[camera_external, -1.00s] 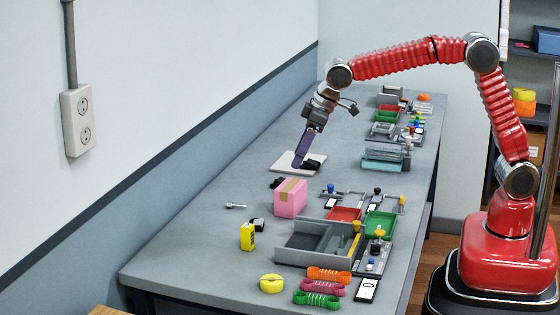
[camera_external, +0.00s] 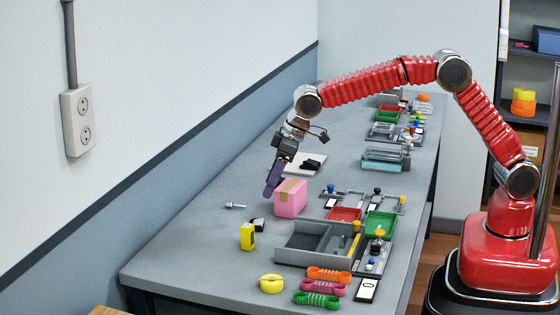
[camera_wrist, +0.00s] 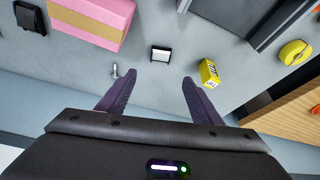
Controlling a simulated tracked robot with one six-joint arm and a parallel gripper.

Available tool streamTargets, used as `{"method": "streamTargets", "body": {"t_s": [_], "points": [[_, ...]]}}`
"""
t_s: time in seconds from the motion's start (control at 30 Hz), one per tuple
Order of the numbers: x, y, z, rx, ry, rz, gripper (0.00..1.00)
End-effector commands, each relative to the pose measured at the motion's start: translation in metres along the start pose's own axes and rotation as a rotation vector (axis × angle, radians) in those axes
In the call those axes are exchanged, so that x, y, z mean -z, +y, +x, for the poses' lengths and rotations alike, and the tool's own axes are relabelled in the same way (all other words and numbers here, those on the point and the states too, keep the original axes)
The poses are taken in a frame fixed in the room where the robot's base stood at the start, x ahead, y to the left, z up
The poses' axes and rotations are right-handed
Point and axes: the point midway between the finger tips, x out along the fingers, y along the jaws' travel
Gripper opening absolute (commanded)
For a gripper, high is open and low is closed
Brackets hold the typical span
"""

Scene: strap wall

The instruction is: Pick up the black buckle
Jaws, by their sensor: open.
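A flat black piece (camera_wrist: 30,17), which looks like a buckle, lies on the grey table at the upper left of the wrist view, beside the pink box.
The pink box (camera_external: 290,198) stands close to my fingers. A grey tray (camera_external: 284,256) is to the right. The table's left side is mostly clear.

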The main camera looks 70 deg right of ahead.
Motion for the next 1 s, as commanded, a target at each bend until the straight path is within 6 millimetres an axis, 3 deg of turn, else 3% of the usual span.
{"method": "streamTargets", "body": {"t_s": [0.43,1.0], "points": [[-0.001,0.001,0.066,0.000,-0.003,0.000,0.59],[-0.001,0.001,0.081,0.000,-0.002,0.000,0.59]]}}
